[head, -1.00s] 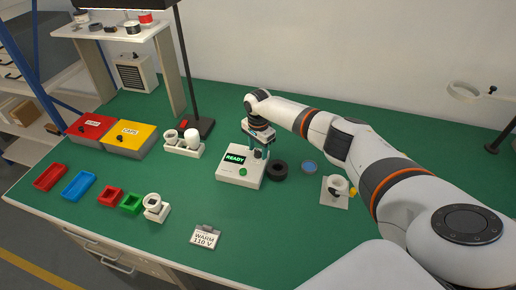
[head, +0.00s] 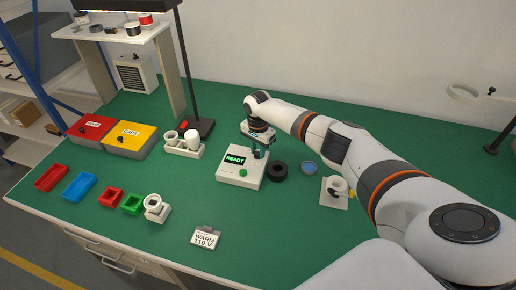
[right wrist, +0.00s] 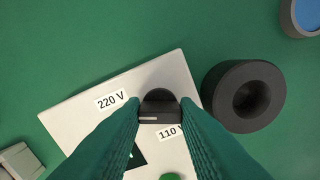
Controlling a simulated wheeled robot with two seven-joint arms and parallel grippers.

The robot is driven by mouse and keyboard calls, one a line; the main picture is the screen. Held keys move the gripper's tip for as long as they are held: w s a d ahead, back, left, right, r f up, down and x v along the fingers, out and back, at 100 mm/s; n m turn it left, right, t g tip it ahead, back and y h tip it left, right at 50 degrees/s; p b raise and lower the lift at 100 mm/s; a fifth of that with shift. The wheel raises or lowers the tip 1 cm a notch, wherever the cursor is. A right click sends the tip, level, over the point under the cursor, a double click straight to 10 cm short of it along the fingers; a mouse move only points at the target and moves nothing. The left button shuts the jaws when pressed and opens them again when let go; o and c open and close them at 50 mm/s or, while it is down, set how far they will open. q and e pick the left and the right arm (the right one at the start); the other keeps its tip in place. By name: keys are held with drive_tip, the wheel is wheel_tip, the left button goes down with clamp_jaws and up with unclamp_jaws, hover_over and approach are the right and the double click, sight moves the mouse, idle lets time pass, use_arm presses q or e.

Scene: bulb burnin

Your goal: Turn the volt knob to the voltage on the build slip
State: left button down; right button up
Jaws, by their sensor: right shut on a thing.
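The build slip (head: 205,238) lies at the front of the green table and reads "WARM 110 V". The white tester box (head: 240,174) shows "READY" on its screen and has a green button. Its black volt knob (right wrist: 159,103) sits between the printed labels "220 V" and "110 V" in the right wrist view. My right gripper (head: 258,152) comes down from above and is shut on the knob, one finger at each side. A short white mark shows on the knob; which label it points to is not clear. My left gripper is not in view.
A black ring (head: 278,171) stands close beside the box on the right, near my right fingers. A blue disc (head: 309,167) and a white holder (head: 334,192) are further right. A white tray with cups (head: 183,149) stands behind left.

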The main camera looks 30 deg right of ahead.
drive_tip(key=shift+n+p, duration=0.3)
drive_tip(key=shift+n, duration=0.5)
drive_tip(key=n, duration=0.2)
drive_tip(key=shift+n, duration=0.3)
drive_tip(key=n+p, duration=0.1)
drive_tip(key=n, duration=0.5)
drive_tip(key=shift+n, duration=0.3)
drive_tip(key=n, duration=1.1)
drive_tip(key=shift+n, duration=0.4)
drive_tip(key=o, duration=1)
